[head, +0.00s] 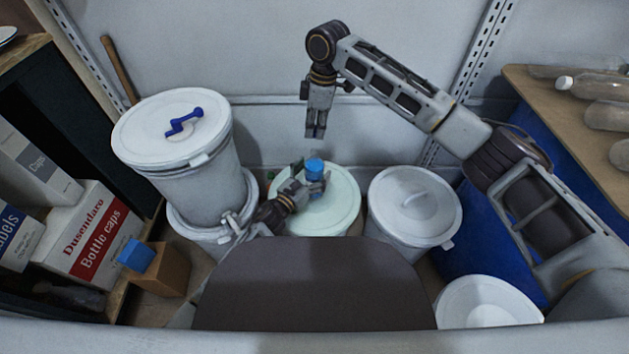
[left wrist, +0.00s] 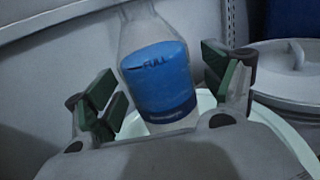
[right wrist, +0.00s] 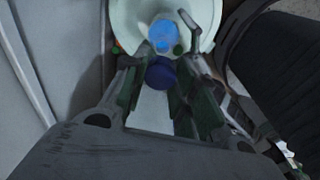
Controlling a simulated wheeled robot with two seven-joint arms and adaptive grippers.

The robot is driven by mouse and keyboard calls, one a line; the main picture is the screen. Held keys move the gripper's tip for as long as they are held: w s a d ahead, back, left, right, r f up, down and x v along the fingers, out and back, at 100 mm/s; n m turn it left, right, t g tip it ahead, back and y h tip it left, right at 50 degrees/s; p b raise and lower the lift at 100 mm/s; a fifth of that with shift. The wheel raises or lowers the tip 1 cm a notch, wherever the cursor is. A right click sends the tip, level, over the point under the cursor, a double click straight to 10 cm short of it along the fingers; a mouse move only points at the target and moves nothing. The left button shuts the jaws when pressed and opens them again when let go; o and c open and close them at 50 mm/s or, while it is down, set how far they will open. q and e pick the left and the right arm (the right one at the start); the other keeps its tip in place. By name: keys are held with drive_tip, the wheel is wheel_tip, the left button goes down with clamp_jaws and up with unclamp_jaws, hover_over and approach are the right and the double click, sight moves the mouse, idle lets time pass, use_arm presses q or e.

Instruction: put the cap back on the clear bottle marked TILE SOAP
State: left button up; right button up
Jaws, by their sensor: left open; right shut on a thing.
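The clear bottle (left wrist: 157,75) with blue liquid stands on the pale green drum lid (head: 340,213). A FULL mark shows on it; its lower label is too blurred to read. It also shows in the head view (head: 314,166) and from above in the right wrist view (right wrist: 163,34). My left gripper (head: 313,180) is open, with one finger on each side of the bottle. My right gripper (head: 315,134) points down above and behind the bottle in the head view. It is shut on a dark blue cap (right wrist: 160,72), apart from the bottle. The bottle's mouth is not clear.
A white drum (head: 190,165) with a blue crank on its lid stands left. A grey lidded drum (head: 414,205) stands right, a white lid (head: 487,302) at front right. Cartons (head: 80,233) and a wooden block (head: 160,272) are left; a shelf (head: 560,108) with bottles is right.

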use_arm(q)
drive_tip(key=shift+w+d, duration=0.15)
drive_tip(key=shift+w, duration=0.05)
drive_tip(key=c, duration=1.5)
drive_tip(key=shift+c, duration=0.2)
use_arm(e)
drive_tip(key=shift+f, duration=2.5)
